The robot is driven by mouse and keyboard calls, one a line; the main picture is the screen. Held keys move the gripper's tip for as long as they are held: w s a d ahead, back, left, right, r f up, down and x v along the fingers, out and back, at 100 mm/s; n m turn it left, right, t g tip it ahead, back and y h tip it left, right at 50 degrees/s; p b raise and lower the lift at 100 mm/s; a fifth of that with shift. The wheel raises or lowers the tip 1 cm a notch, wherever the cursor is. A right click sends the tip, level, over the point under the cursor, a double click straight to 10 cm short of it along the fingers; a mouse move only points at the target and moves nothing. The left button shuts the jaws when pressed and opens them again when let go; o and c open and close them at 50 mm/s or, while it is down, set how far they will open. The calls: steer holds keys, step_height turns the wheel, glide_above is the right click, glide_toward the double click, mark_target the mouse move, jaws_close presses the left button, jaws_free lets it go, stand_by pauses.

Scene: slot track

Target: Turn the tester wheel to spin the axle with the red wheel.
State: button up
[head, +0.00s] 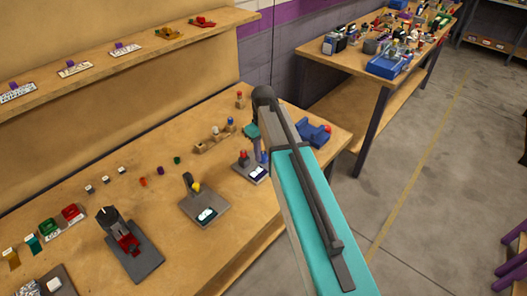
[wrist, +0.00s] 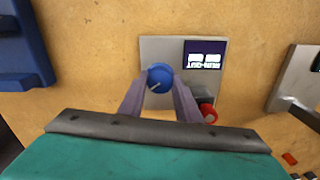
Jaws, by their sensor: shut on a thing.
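The tester is a grey plate (wrist: 150,45) with a small dark screen (wrist: 203,55) that shows white marks and upside-down lettering; it also stands on the bench in the head view. A round blue wheel (wrist: 159,72) with a pale pointer line sits on the plate. My gripper (wrist: 161,86) has its two grey-purple fingers on either side of the blue wheel, shut on it. A red wheel (wrist: 208,112) stands at the plate's lower right corner, close to the right finger; its axle is mostly hidden. In the head view the red wheel (head: 243,155) shows left of my arm.
A grey plate with a yellow part (head: 196,187) and a dark stand with a red part (head: 128,243) are to the left. A wooden holder (head: 213,139) stands behind.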

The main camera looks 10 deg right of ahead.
steer(key=m, duration=0.7)
steer(key=shift+p, duration=0.4)
steer(key=m, duration=0.6)
steer(key=shift+r, duration=0.1)
steer(key=m, duration=0.5)
steer(key=shift+p, duration=0.35)
steer(key=m, duration=0.5)
steer(key=shift+m, duration=0.3)
steer(key=o, duration=0.8)
